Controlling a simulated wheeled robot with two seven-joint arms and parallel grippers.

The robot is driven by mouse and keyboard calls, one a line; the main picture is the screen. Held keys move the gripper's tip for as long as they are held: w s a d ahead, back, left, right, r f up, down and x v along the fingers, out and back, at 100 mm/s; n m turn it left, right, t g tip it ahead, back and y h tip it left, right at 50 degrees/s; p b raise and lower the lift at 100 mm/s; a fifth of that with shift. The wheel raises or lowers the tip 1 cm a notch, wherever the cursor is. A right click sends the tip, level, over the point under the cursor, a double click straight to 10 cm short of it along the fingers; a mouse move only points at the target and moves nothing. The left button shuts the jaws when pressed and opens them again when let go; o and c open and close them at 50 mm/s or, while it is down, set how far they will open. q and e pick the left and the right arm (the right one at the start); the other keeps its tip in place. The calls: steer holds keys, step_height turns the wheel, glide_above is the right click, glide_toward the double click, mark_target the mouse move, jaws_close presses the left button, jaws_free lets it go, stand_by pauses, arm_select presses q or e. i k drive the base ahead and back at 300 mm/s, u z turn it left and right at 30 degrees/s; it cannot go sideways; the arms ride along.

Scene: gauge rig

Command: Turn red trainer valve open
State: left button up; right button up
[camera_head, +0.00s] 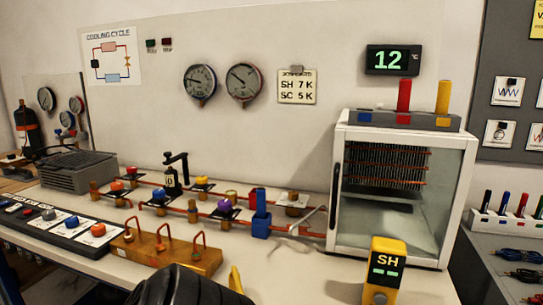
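A small valve with an orange-red knob (117,186) sits at the left end of the copper pipework on the bench. Whether either valve is open or closed is too small to tell. Other valves on the pipes have a blue knob (158,194), a yellow knob (202,181) and a purple knob (225,206). Neither of my grippers can be made out, and nothing is seen touching the valves.
A brass manifold (165,250) with copper hooks and a switch panel (75,232) stand in front of the pipes. A dark rounded shape (190,285) covers the bottom edge. A glass cabinet (398,190) and a yellow SH meter (384,268) stand right.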

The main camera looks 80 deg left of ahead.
mark_target(131, 171)
steer(key=z, duration=0.05)
steer(key=k, duration=1.95)
steer(key=u, duration=1.2)
